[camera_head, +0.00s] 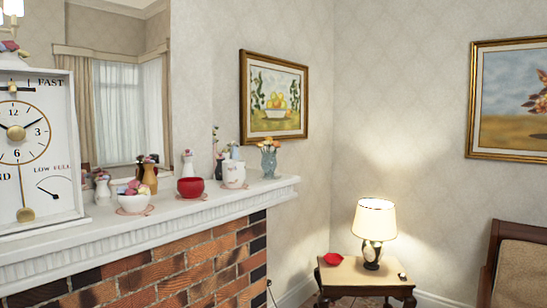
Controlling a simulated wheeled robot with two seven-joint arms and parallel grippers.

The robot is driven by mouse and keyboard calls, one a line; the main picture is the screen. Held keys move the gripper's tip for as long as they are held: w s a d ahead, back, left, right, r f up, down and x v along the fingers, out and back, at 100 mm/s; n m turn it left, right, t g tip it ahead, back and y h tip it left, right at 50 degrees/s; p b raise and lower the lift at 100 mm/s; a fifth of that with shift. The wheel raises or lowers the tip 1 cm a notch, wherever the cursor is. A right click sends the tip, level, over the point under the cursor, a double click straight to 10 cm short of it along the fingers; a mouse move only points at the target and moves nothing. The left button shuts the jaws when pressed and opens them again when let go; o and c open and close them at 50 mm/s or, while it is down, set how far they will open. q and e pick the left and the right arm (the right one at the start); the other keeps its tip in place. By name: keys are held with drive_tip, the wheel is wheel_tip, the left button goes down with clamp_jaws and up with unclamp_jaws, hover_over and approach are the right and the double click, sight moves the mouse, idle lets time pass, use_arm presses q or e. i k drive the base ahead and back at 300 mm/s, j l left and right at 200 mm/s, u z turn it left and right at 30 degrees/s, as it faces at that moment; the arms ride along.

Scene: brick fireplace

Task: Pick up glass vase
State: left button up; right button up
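A bluish, see-through vase (269,164), which looks like the glass vase, stands upright near the right end of the white mantel shelf (240,200). Orange and yellow flowers stick out of its top. Just left of it is a white cup-like pot (233,175) with a small pattern. Behind that pot stands a dark slim vase (218,167) with stems. Neither of my grippers shows in this view.
A red bowl (190,188), a white bowl (134,204) and a large white clock (35,150) stand along the mantel, a mirror behind. Below is brick. A lamp (374,228) and red dish (333,259) sit on a small table (345,274) at lower right.

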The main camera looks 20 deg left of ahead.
sight(269, 162)
drive_tip(key=i+l+u, duration=0.5)
drive_tip(key=i+l, duration=0.25)
drive_tip(key=i, duration=0.15)
